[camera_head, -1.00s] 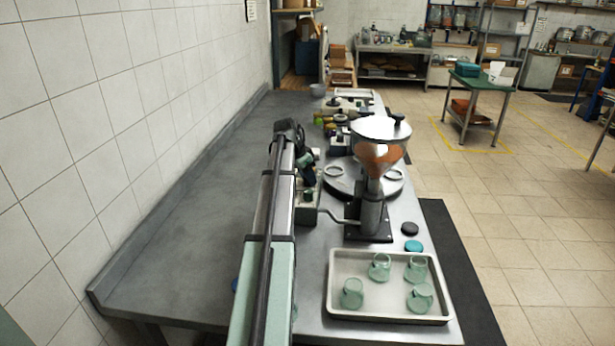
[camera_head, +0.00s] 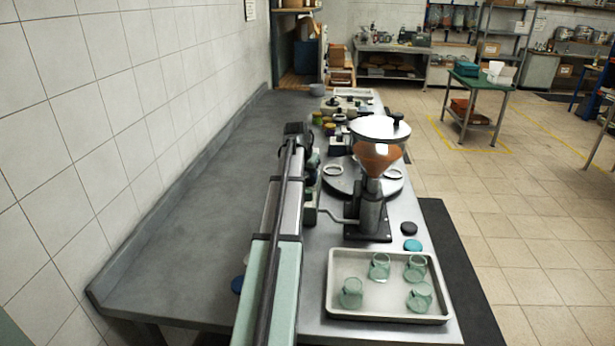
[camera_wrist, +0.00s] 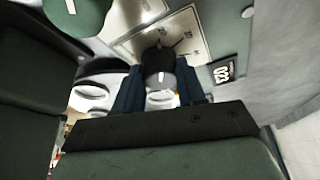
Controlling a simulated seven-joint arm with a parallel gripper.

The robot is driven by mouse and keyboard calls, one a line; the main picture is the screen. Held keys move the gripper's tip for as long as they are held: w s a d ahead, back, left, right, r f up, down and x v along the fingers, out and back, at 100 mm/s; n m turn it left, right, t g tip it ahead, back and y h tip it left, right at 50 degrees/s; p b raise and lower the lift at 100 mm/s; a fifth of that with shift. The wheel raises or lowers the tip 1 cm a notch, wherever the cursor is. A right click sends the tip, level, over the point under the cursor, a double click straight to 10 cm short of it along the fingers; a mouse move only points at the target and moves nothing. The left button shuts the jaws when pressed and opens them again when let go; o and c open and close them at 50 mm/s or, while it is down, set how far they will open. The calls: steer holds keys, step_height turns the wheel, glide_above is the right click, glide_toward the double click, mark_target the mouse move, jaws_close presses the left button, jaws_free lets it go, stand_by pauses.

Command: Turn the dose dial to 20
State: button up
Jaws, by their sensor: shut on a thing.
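The dose dial (camera_wrist: 158,58), a dark round knob with a pale mark, stands on a light metal panel (camera_wrist: 192,38) in the wrist view. My gripper (camera_wrist: 160,78) has its two dark blue fingers on either side of the dial and is shut on it. A small black display (camera_wrist: 224,71) with white digits sits right of the dial; its digits are tilted and too small to read surely. In the head view my arm hides the dial; only part of the control box (camera_head: 310,212) shows beside the dispenser.
The dispenser's hopper (camera_head: 378,155) holds orange-brown contents, with a turntable (camera_head: 345,186) behind its stand. A tray (camera_head: 390,317) with several green glass jars is at the front right. Dark and blue lids (camera_head: 412,245) lie near it.

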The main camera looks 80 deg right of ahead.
stand_by(0.3)
steer(key=o, duration=1.1)
steer(key=shift+c, duration=0.2)
steer(key=v, duration=1.3)
steer(key=shift+r, duration=0.4)
steer(key=shift+w, duration=0.15)
